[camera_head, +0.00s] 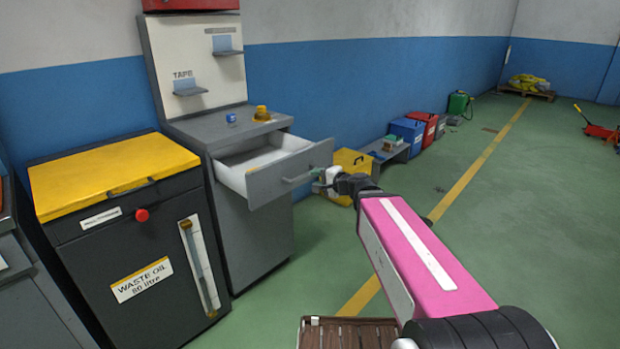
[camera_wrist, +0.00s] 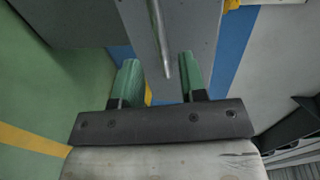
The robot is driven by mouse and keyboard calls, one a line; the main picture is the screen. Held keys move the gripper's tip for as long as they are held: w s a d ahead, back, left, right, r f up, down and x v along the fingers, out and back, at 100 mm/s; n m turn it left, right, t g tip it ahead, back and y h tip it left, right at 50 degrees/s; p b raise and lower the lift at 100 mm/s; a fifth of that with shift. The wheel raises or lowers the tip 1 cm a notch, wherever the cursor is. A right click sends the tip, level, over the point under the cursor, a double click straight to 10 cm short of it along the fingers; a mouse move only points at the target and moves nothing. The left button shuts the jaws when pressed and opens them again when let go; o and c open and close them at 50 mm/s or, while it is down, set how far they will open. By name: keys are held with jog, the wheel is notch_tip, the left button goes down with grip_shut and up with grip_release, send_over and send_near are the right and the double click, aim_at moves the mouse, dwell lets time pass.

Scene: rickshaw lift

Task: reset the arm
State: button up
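My gripper (camera_wrist: 158,62) shows in the wrist view with its two green fingers apart and a gap between them. In the head view my gripper (camera_head: 320,180) is at the front of the open drawer (camera_head: 290,172), close to its handle. In the wrist view the metal drawer handle (camera_wrist: 159,38) runs in line with the gap between the fingers, in front of the grey drawer front (camera_wrist: 190,28). Neither finger visibly presses on the handle. I cannot tell how deep the handle sits between them. My pink arm link reaches forward from the lower right in the head view.
The drawer juts from a grey cabinet (camera_head: 250,235) bearing a yellow item (camera_head: 262,114) and a blue item (camera_head: 231,118). A waste oil bin (camera_head: 150,270) stands left. A yellow box (camera_head: 352,161) and several containers line the wall.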

jog(key=shift+s+d+r, duration=0.1)
jog(key=shift+s+d, duration=0.15)
jog(key=shift+d, duration=0.1)
jog(key=s+d+f+n+g+h, duration=0.3)
jog(key=d+f, duration=0.1)
jog(key=f, duration=0.4)
jog(key=s+d+f+n+g+h, duration=0.2)
jog(key=s+d+f+n+g, duration=0.15)
jog(key=f, duration=0.35)
jog(key=s+d+f+g+h, duration=0.1)
jog(key=s+d+f+h, duration=0.2)
jog(key=d, duration=0.3)
jog(key=s+d+f+n+g+h, duration=0.1)
jog(key=s+d+f+g+h, duration=0.1)
jog(key=s+d+f+h, duration=0.1)
jog(key=d+f+h, duration=0.1)
jog(key=d+f, duration=0.1)
jog(key=d, duration=0.1)
jog(key=shift+d, duration=0.15)
jog(key=shift+f+n+g, duration=0.1)
jog(key=shift+n+g, duration=0.15)
